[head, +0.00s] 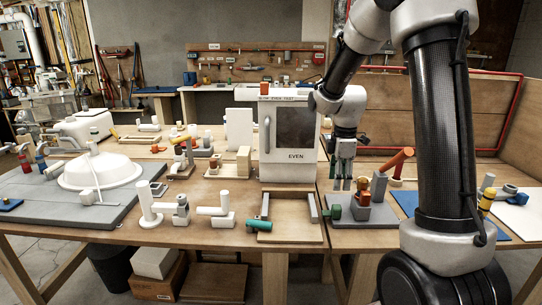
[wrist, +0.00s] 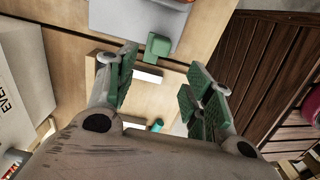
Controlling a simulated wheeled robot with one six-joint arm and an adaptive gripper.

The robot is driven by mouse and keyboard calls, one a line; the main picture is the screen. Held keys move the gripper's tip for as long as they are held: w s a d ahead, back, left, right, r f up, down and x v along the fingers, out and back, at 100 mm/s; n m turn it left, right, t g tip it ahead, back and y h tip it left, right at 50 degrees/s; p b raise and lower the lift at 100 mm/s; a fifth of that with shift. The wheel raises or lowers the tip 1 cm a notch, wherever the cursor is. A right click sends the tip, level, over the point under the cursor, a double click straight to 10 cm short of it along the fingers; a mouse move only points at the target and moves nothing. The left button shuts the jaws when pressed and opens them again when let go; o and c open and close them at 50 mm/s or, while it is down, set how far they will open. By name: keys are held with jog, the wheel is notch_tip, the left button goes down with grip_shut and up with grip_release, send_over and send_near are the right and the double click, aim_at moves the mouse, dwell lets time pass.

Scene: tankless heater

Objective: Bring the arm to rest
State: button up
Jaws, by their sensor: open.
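My gripper (head: 342,184) hangs fingers down over the workbench, just right of the white cabinet marked EVEN (head: 289,140). Its green-padded fingers stand apart in the wrist view (wrist: 163,75), with nothing held between them. My arm is bent, coming down from the upper right of the head view. A green block (head: 335,212) lies below the gripper, beside a grey base (head: 372,215) with an orange part on it. The green block also shows beyond the fingers in the wrist view (wrist: 158,45).
A shallow wooden tray (head: 290,237) with a teal cylinder (head: 257,225) sits at the bench's front edge. Several grey and white fittings stand left of the cabinet. A red-edged wooden panel (head: 450,105) stands behind on the right.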

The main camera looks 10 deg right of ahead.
jog(key=s+r+m+t, duration=0.1)
jog(key=s+r+m, duration=0.4)
jog(key=s, duration=0.3)
jog(key=s+a+r+m+t, duration=0.1)
jog(key=s+r+m+t, duration=0.1)
jog(key=s+r+m, duration=0.3)
jog(key=s+a+r+m+t, duration=0.1)
jog(key=s+r+m, duration=0.3)
jog(key=s, duration=0.7)
jog(key=shift+s+a+r+m, duration=0.2)
jog(key=shift+s+r+m, duration=0.05)
jog(key=shift+r+m, duration=0.15)
